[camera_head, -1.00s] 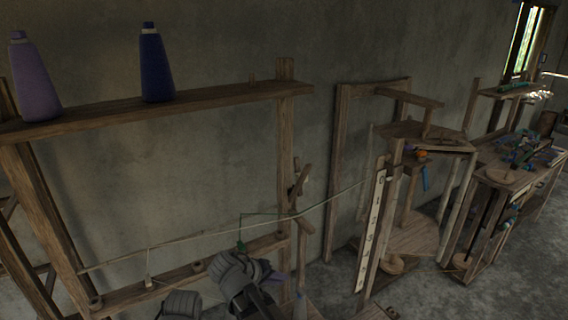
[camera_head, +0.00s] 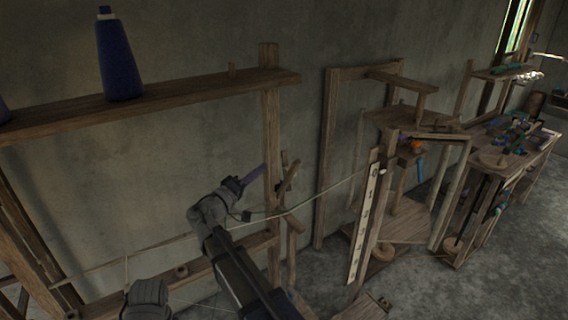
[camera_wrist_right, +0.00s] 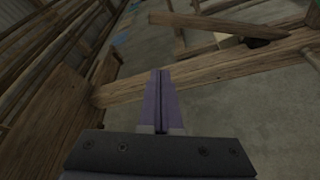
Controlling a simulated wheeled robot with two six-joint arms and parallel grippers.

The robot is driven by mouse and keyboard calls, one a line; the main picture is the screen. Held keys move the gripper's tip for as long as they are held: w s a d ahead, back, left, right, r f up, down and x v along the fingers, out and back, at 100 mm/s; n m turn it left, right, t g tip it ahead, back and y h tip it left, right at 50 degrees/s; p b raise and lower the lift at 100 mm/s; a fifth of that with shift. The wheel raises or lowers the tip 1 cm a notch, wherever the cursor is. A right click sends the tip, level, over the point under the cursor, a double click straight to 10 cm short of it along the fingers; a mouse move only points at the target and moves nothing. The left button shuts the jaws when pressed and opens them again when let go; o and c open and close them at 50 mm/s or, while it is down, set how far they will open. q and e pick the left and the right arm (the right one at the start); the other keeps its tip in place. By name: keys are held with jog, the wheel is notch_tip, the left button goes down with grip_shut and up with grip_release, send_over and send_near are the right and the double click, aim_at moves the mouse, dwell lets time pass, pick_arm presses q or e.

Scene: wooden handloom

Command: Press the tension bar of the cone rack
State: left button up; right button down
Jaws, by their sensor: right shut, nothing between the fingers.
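The cone rack is a wooden frame with a top shelf (camera_head: 190,92) and a right post (camera_head: 270,140). A dark blue cone (camera_head: 118,60) stands on the shelf. A thin pale bar (camera_head: 130,258) slants across the rack below the shelf, and my right arm hides part of it. Short wooden pieces (camera_head: 291,178) sit beside the right post; I cannot tell which part is the tension bar. My right gripper (camera_head: 262,168) points its purple fingers at the right post; contact is unclear. In the right wrist view the fingers (camera_wrist_right: 160,74) are together and empty, with a wooden beam (camera_wrist_right: 220,69) beyond them.
A thread runs from the rack to a pale numbered scale (camera_head: 364,220) on the right. A wooden stand (camera_head: 326,170) and a workbench (camera_head: 515,175) stand further right. The wall is behind the rack. Grey floor shows at the lower right.

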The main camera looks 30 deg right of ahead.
jog(key=p+x, duration=0.2)
jog(key=x, duration=0.8)
jog(key=s+f+b, duration=0.2)
jog(key=s, duration=0.1)
jog(key=shift+s+d, duration=0.15)
jog(key=shift+s, duration=0.15)
